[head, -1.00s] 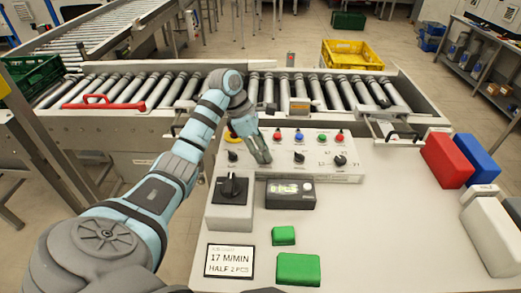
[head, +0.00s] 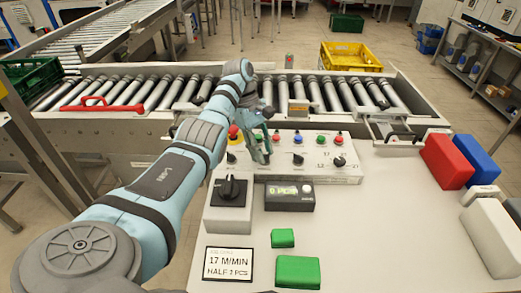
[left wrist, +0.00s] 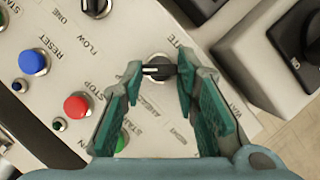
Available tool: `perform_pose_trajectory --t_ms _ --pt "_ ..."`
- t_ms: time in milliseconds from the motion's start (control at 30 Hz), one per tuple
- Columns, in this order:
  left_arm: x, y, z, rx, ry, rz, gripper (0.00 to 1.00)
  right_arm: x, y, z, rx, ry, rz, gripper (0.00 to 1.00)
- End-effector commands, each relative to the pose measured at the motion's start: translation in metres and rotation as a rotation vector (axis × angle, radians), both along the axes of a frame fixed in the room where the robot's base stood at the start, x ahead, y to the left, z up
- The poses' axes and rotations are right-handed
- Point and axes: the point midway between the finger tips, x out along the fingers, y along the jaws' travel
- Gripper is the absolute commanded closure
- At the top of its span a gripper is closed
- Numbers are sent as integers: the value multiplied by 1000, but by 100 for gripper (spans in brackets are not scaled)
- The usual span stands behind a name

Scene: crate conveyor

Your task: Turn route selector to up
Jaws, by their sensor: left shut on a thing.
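The control panel (head: 310,172) lies on the table in front of the conveyor. In the left wrist view, a small black selector knob (left wrist: 157,69) with a pale pointer line sits between the fingertips of my left gripper (left wrist: 158,74). The partly covered label beside it ends in "UTE". The fingers are shut on the knob, one on each side. In the head view, my left gripper (head: 262,152) reaches down onto the left part of the panel and hides this knob. My right gripper is not in view.
In the left wrist view, a red button (left wrist: 76,105), a blue button (left wrist: 33,62) and another black knob (left wrist: 95,6) are close by. A grey box (head: 228,215) with a large rotary switch and a small display unit (head: 290,196) stand in front. Red and blue blocks lie at right.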

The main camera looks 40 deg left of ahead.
Motion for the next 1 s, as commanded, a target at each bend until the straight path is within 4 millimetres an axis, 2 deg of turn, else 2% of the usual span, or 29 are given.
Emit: perform_pose_trajectory --t_ms 533,567,667,700,1000 --pt "-2 -1 -1 0 5 -31 100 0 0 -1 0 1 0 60" --pt "-2 -1 -1 0 5 -31 70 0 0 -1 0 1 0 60" --pt "-1 0 -1 -1 4 -31 54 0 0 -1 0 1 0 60" --pt "-1 0 -1 -1 4 -31 52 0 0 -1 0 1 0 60" --pt "-1 0 0 1 1 -30 52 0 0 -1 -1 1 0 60"
